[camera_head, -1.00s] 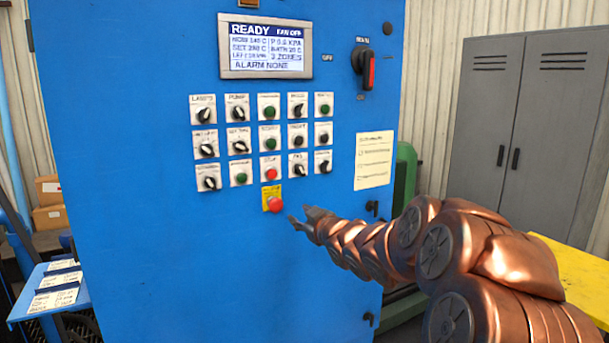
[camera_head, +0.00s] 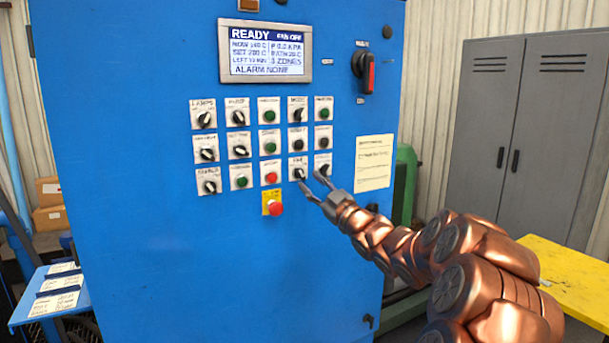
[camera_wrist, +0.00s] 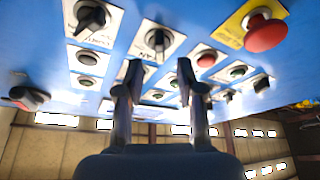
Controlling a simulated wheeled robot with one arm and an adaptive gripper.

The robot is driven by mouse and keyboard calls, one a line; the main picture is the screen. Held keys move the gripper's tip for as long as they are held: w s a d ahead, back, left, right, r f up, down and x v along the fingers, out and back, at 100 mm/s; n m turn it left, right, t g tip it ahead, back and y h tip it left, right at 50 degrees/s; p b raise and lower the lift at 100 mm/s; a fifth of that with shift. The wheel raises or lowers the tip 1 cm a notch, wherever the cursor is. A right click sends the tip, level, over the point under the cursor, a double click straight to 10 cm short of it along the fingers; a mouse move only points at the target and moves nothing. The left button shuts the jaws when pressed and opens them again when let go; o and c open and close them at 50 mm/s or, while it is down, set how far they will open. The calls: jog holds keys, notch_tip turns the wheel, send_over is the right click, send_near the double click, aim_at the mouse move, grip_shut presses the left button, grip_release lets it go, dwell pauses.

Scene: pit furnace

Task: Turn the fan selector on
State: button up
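The fan selector (camera_head: 299,173) is a black knob on a white plate in the bottom row of the blue cabinet's panel, second from the right. It also shows in the wrist view (camera_wrist: 158,40), in line with the gap between my fingers. My gripper (camera_head: 310,182) is open and empty, just below and right of the selector. In the wrist view my two fingers (camera_wrist: 159,80) are spread apart, with the knob beyond their tips. I cannot tell whether they touch the panel. The display (camera_head: 266,52) reads READY and FAN OFF.
A red emergency stop (camera_head: 275,208) on a yellow plate sits below left of the fan selector. Another selector (camera_head: 323,170) lies close on its right and a red button (camera_head: 270,178) on its left. A red-handled switch (camera_head: 367,70) is higher up. Space before the lower cabinet is free.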

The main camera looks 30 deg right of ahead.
aim_at(302, 174)
jog(key=shift+p+x, duration=0.5)
jog(key=shift+x, duration=1.4)
jog(key=shift+c, duration=0.2)
grip_shut()
